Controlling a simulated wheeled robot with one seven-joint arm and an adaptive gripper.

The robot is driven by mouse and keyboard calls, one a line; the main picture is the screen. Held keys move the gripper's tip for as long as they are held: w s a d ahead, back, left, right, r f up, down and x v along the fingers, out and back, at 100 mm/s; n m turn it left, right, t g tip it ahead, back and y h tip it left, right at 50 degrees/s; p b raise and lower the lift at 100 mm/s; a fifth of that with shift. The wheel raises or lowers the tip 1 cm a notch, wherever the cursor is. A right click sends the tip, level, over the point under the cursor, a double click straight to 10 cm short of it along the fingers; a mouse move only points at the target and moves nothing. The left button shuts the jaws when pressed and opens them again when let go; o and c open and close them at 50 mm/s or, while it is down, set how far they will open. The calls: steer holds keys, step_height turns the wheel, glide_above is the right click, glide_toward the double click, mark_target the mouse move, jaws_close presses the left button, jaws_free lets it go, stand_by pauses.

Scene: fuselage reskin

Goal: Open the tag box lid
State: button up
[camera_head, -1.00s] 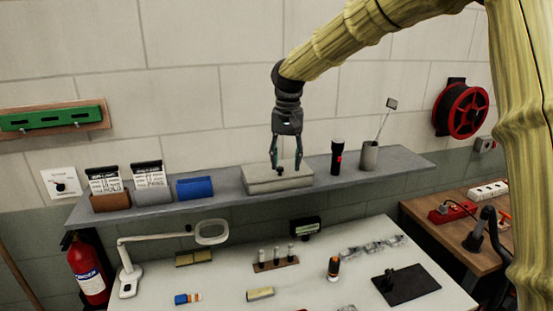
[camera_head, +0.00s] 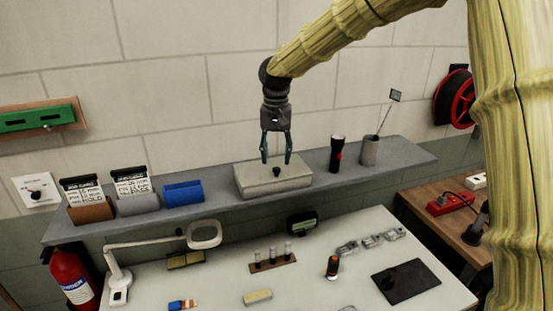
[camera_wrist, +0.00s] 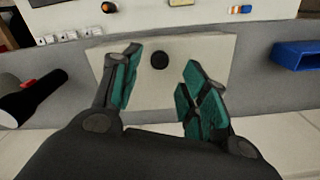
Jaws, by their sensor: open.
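The tag box (camera_head: 255,183) is a pale, flat box on the grey shelf, with a small black knob (camera_head: 277,171) on its lid. The lid looks shut. My gripper (camera_head: 276,160) hangs just above the box with its fingers open and apart, pointing down. In the wrist view the box (camera_wrist: 205,50) lies beneath my open gripper (camera_wrist: 158,85), and the knob (camera_wrist: 159,60) shows between and a little beyond the green-padded fingertips. Whether either finger touches the lid I cannot tell; nothing is held.
On the shelf (camera_head: 225,198), a blue bin (camera_head: 183,192) stands left of the box. A black flashlight (camera_head: 337,153) and a grey cup (camera_head: 370,150) with a mirror rod stand to its right. Below is a white table (camera_head: 215,270) with a magnifier lamp (camera_head: 204,235) and small items.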

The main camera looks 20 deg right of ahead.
mark_target(277, 168)
step_height(277, 168, down, 3)
steer(key=shift+s+d+r+p, duration=0.1)
steer(key=shift+s+r+p, duration=0.05)
steer(key=shift+p, duration=0.35)
steer(key=shift+f, duration=0.55)
jaws_close()
